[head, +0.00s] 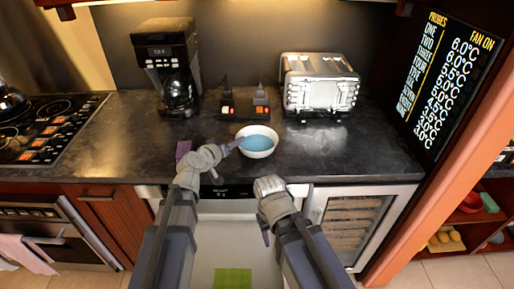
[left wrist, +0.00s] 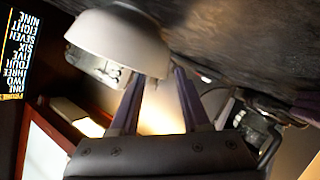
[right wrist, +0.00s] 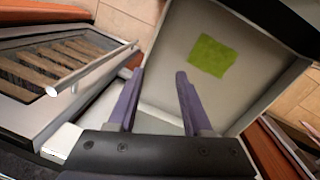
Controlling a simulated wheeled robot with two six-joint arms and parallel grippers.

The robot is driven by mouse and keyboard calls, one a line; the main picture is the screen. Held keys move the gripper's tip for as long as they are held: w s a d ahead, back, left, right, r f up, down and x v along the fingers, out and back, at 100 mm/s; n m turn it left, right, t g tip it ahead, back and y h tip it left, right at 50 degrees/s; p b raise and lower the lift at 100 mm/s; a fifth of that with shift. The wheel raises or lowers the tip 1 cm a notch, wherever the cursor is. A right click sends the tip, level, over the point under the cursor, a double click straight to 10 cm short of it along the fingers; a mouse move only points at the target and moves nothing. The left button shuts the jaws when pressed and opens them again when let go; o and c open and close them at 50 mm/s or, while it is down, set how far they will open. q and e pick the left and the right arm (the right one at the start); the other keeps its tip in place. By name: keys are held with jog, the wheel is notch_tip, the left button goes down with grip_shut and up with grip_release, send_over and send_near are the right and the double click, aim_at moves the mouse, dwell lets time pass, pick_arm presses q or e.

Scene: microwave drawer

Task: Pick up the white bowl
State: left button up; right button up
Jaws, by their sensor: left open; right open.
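The white bowl (head: 258,153), blue inside, stands upright on the dark counter in the head view. My left gripper (head: 237,143) is at the bowl's left rim with its fingers pointing towards it. In the left wrist view the bowl (left wrist: 115,38) looks upside down; its rim overlaps the tips of the open fingers (left wrist: 159,72). I cannot tell whether they touch it. My right gripper (head: 265,238) points down over the open drawer, away from the bowl. In the right wrist view its fingers (right wrist: 160,72) are apart with nothing between them.
An open white drawer (head: 218,235) below the counter holds a flat green item (head: 233,279). A coffee maker (head: 167,65), a two-switch device (head: 245,105) and a toaster (head: 320,84) stand at the back. Counter right of the bowl is clear.

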aim_at(257, 145)
pick_arm(q)
jog(key=shift+b+x, duration=0.85)
jog(key=shift+x, duration=1.75)
jog(key=shift+r, duration=0.1)
jog(key=shift+c, duration=0.4)
jog(key=shift+s, duration=0.1)
grip_shut()
